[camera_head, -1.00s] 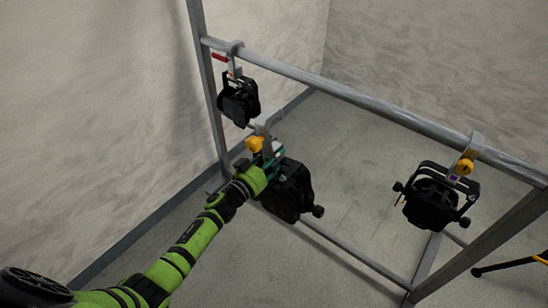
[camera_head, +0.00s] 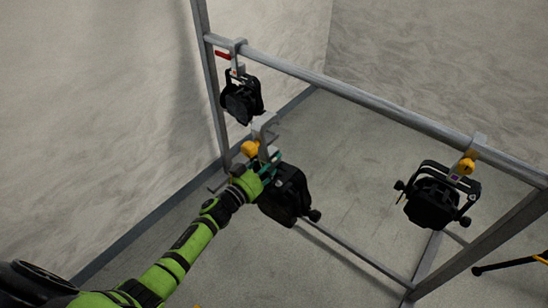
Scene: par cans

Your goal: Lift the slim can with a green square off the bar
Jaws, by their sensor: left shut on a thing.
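My left gripper (camera_head: 268,172) comes in from the lower left. It is shut on a black can (camera_head: 285,197) at its clamp, below a yellow knob (camera_head: 250,148). The grey hook (camera_head: 266,125) of this can is open at the top and hangs clear of the upper bar (camera_head: 340,95), in front of and below it in the picture. My fingers cover part of the clamp, and I cannot make out a green square. My right gripper is not in view.
A black can with a red handle (camera_head: 222,55) hangs at the bar's left end, close to the held can's hook. Another can (camera_head: 432,205) with a yellow knob hangs at the right. A lower rail (camera_head: 350,257) runs behind the held can. Floor between is clear.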

